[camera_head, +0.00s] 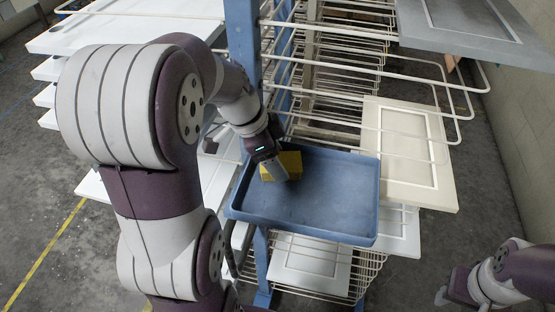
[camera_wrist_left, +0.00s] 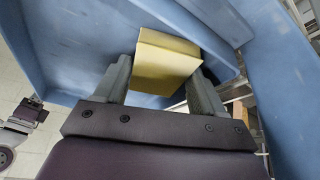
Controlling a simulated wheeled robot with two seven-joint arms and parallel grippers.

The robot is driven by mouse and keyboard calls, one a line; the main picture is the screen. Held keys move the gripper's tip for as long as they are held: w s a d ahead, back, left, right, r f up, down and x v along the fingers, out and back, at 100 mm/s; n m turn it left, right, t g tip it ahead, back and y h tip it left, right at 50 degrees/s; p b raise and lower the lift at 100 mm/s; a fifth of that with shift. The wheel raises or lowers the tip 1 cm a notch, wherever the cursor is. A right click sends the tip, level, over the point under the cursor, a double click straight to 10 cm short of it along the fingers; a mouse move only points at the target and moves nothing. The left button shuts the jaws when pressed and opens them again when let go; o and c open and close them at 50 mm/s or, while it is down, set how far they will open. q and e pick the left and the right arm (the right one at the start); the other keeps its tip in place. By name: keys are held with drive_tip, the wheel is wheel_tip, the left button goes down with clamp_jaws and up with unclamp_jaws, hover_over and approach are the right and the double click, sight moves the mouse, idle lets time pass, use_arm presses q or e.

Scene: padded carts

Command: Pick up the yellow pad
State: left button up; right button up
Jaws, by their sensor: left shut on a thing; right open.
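The yellow pad (camera_head: 292,161) is a block at the left end of the blue tray (camera_head: 330,236), partly hidden behind my left gripper (camera_head: 275,170) in the head view. In the left wrist view the pad (camera_wrist_left: 165,62) sits between the two fingers of my left gripper (camera_wrist_left: 160,82), which is shut on it. The blue tray (camera_wrist_left: 75,50) lies behind the pad there. I cannot tell whether the pad touches the tray floor. My right gripper (camera_head: 440,294) is open and empty at the lower right, away from the tray.
A wire rack with a blue post (camera_head: 243,45) stands behind the tray. A cream panel (camera_head: 405,150) lies right of the tray, and white panels (camera_head: 140,20) fill the upper left. A grey panel (camera_head: 470,25) juts in at the upper right. Most of the tray's right side is empty.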

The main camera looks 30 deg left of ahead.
use_arm(q)
drive_tip(key=shift+r, duration=0.15)
wheel_tip(320, 180, up, 5)
drive_tip(key=shift+d+f+p, duration=0.1)
drive_tip(key=shift+d+p, duration=0.05)
drive_tip(key=shift+p, duration=1.05)
drive_tip(key=d+r, duration=0.3)
drive_tip(key=d, duration=0.2)
drive_tip(key=s+d+r+p, duration=0.1)
drive_tip(key=d+r, duration=0.1)
drive_tip(key=d, duration=0.4)
drive_tip(key=shift+s+r, duration=0.3)
drive_tip(key=shift+r, duration=0.1)
drive_tip(key=shift+d, duration=0.1)
